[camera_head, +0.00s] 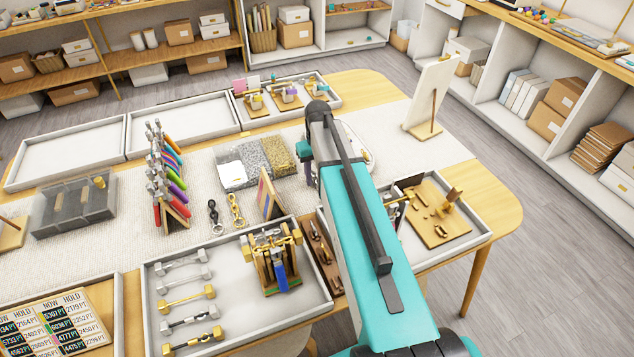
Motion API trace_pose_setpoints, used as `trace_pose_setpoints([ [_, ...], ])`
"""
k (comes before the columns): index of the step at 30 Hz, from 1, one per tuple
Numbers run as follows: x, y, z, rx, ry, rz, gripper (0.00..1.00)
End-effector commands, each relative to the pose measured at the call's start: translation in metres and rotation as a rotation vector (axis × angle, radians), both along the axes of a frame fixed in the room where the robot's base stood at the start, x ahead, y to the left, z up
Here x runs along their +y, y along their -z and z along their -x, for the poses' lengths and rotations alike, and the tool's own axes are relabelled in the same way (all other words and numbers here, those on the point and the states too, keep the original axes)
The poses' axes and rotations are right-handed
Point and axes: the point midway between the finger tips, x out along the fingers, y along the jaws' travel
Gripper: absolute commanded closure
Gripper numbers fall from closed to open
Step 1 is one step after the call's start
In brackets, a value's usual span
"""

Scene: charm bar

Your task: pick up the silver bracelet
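No single thing shows clearly as the silver bracelet. Silver bar-like pieces with blocky ends, one of them (181,275), lie in a row with gold ones in the front white-lined tray (228,315). My teal arm reaches over the table right of these. My gripper does not show; the arm hides the area behind it.
A gold-topped stand (277,262) is at the front tray's right. A grey compartment box (73,212) is at left and empty trays (66,155) are behind. A white upright panel (430,95) stands at the back right. The cloth (110,235) has bare room left of centre.

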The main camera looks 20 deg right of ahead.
Motion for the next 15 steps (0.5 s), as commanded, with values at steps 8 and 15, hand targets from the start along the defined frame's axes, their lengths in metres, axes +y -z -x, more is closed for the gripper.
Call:
trace_pose_setpoints([
  [8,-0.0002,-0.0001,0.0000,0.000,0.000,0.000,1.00],
  [15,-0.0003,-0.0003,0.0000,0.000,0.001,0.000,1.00],
])
